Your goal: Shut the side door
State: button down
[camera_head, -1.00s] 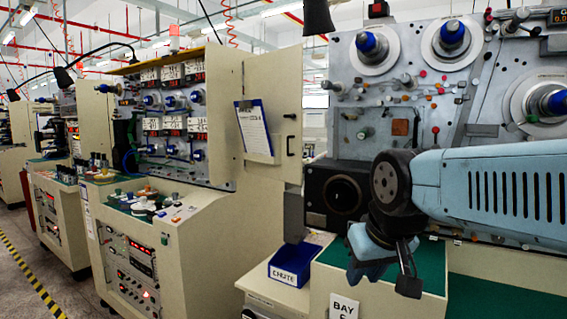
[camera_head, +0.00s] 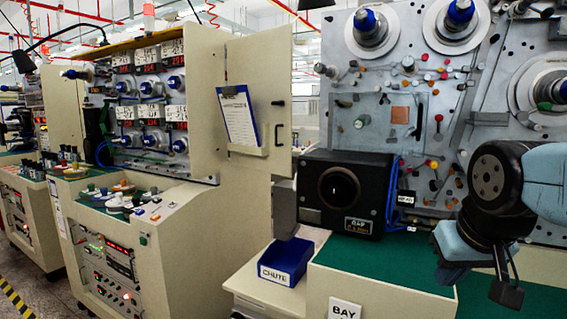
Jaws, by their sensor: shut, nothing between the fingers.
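The side door (camera_head: 262,75) is a beige panel on the cabinet (camera_head: 215,215) left of centre. It stands swung open, facing me, with a black pull handle (camera_head: 279,135) near its right edge. A clipboard (camera_head: 238,118) with a white sheet and blue backing hangs on it. My gripper (camera_head: 507,288) is at the lower right, pointing down, well to the right of the door and apart from it. Its dark fingers are shut and hold nothing.
A blue CHUTE bin (camera_head: 286,262) sits on a beige ledge below the door. A black box with a round opening (camera_head: 345,195) stands between the door and my arm. A green-topped bench (camera_head: 385,268) lies in front. A panel of spindles (camera_head: 400,70) rises behind.

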aim_at(262, 60)
jog(key=u, duration=0.1)
jog(key=k, duration=1.7)
jog(key=u, duration=0.3)
jog(key=i, duration=2)
